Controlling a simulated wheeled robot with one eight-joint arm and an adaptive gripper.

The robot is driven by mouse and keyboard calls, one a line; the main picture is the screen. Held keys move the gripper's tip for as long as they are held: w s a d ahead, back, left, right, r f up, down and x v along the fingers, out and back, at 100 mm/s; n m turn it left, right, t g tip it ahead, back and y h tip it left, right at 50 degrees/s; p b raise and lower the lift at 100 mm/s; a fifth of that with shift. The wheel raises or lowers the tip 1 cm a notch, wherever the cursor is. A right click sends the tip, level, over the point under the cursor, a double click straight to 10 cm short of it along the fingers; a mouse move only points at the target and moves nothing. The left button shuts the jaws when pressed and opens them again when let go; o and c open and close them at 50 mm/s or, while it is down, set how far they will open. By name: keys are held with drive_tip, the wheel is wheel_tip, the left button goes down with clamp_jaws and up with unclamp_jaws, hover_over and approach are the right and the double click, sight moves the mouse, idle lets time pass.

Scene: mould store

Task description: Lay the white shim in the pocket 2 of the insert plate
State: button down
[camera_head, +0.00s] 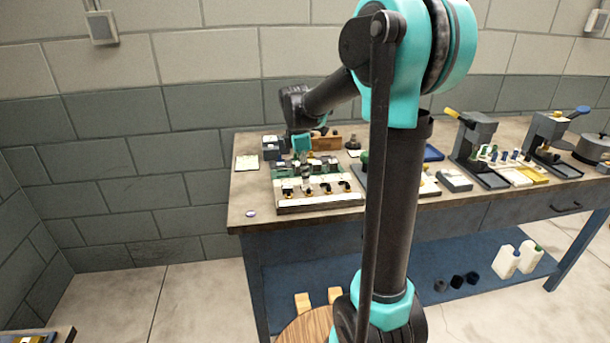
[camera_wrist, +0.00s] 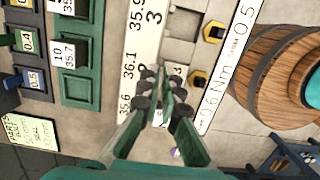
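The insert plate (camera_head: 320,203) lies near the front left of the bench, with pale number strips and several yellow-and-black fittings on it.
A green compartment tray (camera_wrist: 80,90) and small bins marked 0.4 and 0.5 (camera_wrist: 32,80) lie beside the plate. A paper note (camera_head: 246,162) and a small purple disc (camera_head: 251,212) lie toward the left edge. Presses (camera_head: 473,138) stand at the right. A wooden barrel (camera_wrist: 270,65) stands below the bench edge.

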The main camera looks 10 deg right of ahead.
drive_tip(key=shift+f, duration=0.65)
idle(0.3)
drive_tip(key=c, duration=1.6)
unclamp_jaws()
drive_tip(key=shift+c, duration=0.2)
drive_tip(key=c, duration=0.4)
drive_tip(key=shift+o, duration=0.2)
drive_tip(key=shift+r, duration=0.85)
drive_tip(key=shift+r, duration=2.9)
